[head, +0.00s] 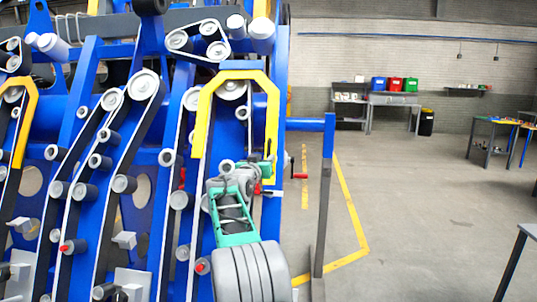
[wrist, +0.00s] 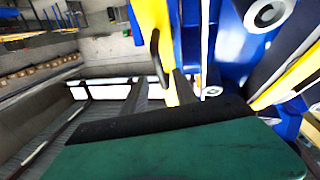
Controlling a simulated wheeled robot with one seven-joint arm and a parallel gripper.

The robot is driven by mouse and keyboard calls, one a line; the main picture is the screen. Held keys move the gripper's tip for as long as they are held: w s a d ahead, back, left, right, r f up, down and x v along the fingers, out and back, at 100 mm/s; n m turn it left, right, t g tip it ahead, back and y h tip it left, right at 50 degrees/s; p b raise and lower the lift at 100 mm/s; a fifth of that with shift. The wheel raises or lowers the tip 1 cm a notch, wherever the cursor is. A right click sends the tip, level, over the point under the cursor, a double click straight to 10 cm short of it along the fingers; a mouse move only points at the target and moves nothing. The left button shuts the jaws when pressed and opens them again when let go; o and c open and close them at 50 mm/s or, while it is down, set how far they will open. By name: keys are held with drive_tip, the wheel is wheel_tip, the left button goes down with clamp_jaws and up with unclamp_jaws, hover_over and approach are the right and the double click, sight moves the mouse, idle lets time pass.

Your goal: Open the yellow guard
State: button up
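The yellow guard (head: 243,75) is an arch-shaped frame on the front of the blue machine, in the middle of the head view. It stands over belts and rollers, and its right leg runs down behind my gripper (head: 267,168). In the wrist view a yellow bar (wrist: 152,22) with a dark curved handle (wrist: 156,58) shows at top centre. The green and black part of my gripper fills the bottom of the wrist view, with the handle beyond it. Contact between them does not show.
A second yellow guard (head: 27,100) is at the left edge. A blue post and rail (head: 328,150) stands just right of my gripper. Several rollers and belts crowd the machine front. The floor to the right is open, with a workbench (head: 393,99) far back.

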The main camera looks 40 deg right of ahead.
sight(268, 155)
drive_tip(key=p+x, duration=0.1)
drive_tip(key=x, duration=0.3)
drive_tip(key=shift+w+d+p, duration=0.2)
drive_tip(key=shift+d+p, duration=0.1)
drive_tip(key=shift+p, duration=0.05)
drive_tip(key=shift+w+d, duration=0.2)
drive_tip(key=shift+d, duration=0.1)
drive_tip(key=shift+c, duration=0.3)
clamp_jaws()
idle(0.5)
